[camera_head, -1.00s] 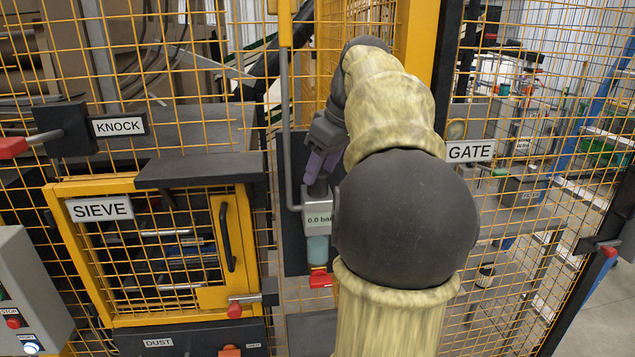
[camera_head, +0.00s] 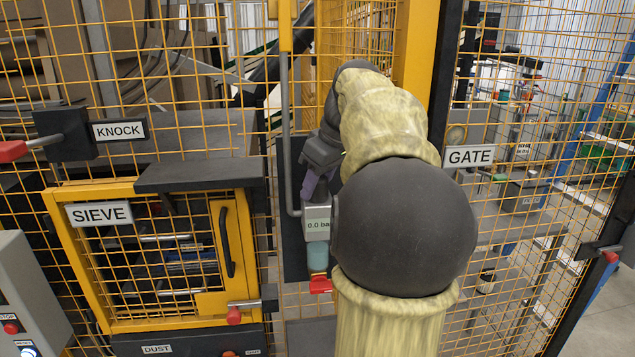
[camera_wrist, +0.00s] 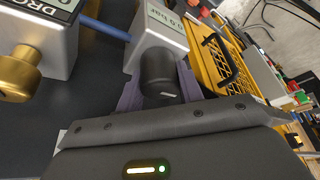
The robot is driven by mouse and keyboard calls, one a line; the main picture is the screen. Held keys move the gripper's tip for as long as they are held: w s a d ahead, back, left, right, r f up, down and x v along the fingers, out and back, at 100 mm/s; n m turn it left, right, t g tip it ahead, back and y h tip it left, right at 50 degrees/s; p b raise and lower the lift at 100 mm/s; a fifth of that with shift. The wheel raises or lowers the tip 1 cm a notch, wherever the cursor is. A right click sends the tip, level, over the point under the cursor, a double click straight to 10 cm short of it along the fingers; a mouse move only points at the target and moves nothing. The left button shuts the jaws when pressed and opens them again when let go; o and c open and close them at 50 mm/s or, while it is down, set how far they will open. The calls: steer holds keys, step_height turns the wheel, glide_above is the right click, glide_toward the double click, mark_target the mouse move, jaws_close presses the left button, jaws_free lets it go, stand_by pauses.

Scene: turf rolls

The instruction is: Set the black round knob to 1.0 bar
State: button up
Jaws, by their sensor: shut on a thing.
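The regulator (camera_head: 317,222) is a grey block with a display reading 0.0 bar, partly covered by my arm in the head view. Below it hangs a blue-green bowl. Its black round knob (camera_wrist: 158,75) shows in the wrist view, with a pale mark on its side, below the grey block (camera_wrist: 157,38). My gripper (camera_wrist: 160,90) has its purple fingers on both sides of the knob and is shut on it. In the head view my gripper (camera_head: 312,185) is above the regulator, and the knob is mostly hidden.
A brass knob (camera_wrist: 18,75) on another grey block is beside the regulator in the wrist view. A yellow mesh door marked SIEVE (camera_head: 99,213) stands left, below the KNOCK lever (camera_head: 62,134). A GATE sign (camera_head: 469,156) hangs right. Mesh fencing surrounds the panel.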

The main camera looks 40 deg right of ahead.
steer(key=shift+m, duration=0.3)
steer(key=m+h+p, duration=0.1)
steer(key=m+h, duration=0.1)
steer(key=m, duration=0.3)
steer(key=shift+r, duration=0.15)
steer(key=m+h+p, duration=0.1)
steer(key=m, duration=0.2)
steer(key=m+g+h+p, duration=0.1)
steer(key=m+p, duration=0.1)
steer(key=m, duration=0.1)
steer(key=m+g+p, duration=0.1)
steer(key=m, duration=0.2)
steer(key=m+g+h+p, duration=0.1)
steer(key=m, duration=0.3)
steer(key=shift+d+h, duration=0.1)
steer(key=shift+h, duration=0.2)
steer(key=o, duration=0.7)
steer(key=shift+f, duration=0.2)
